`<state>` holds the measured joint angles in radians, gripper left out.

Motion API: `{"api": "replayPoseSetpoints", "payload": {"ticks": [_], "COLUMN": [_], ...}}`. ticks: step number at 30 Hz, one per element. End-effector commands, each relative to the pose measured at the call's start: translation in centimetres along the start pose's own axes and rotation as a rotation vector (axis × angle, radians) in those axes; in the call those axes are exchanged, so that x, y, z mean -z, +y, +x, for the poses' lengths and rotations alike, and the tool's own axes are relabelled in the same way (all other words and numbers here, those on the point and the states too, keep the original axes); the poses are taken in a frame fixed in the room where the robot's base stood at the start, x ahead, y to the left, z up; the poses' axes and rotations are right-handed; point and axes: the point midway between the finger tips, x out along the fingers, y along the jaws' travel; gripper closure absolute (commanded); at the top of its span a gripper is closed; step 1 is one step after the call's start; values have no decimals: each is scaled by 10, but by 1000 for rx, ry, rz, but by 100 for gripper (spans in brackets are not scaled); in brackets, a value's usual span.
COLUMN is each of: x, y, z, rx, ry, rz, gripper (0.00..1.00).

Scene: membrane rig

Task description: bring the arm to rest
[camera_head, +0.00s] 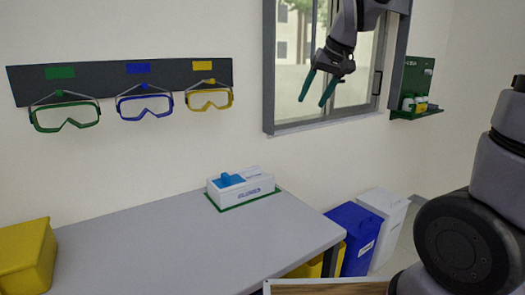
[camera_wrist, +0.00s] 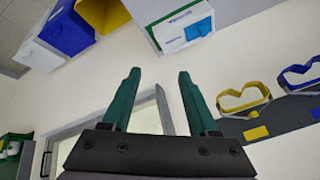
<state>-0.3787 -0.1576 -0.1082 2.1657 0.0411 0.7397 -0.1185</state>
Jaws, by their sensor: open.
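My gripper (camera_head: 319,89) has green fingers and hangs at the end of my raised arm, in front of the window in the head view. In the wrist view my gripper (camera_wrist: 158,92) shows its two fingers spread apart with nothing between them. The window (camera_head: 350,93) is behind it on the wall. The gripper is well above the grey table (camera_head: 150,245) and touches nothing that I can see.
A white box with a blue top (camera_head: 241,187) stands on the table's far corner. A yellow bin (camera_head: 27,257) is at the left. Goggles (camera_head: 145,106) hang on a wall rack. Blue (camera_head: 352,238) and white (camera_head: 386,222) bins stand on the floor. A green shelf (camera_head: 418,88) is right of the window.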

Motion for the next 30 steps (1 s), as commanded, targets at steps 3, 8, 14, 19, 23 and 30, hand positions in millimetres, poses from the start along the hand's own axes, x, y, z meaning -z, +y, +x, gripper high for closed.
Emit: {"api": "replayPoseSetpoints", "payload": {"ticks": [3, 8, 14, 19, 23, 30], "x": [-30, -79, -127, -144, -145, -145], "y": [30, 59, 78, 83, 83, 83], "z": [-49, -94, -119, -124, -124, -124], "rx": [-9, -30, -62, -74, -75, -74], "ry": [51, 109, 163, 179, 179, 179], "rz": [98, 217, 318, 352, 355, 354], "gripper": [40, 40, 40, 40, 40, 40]}}
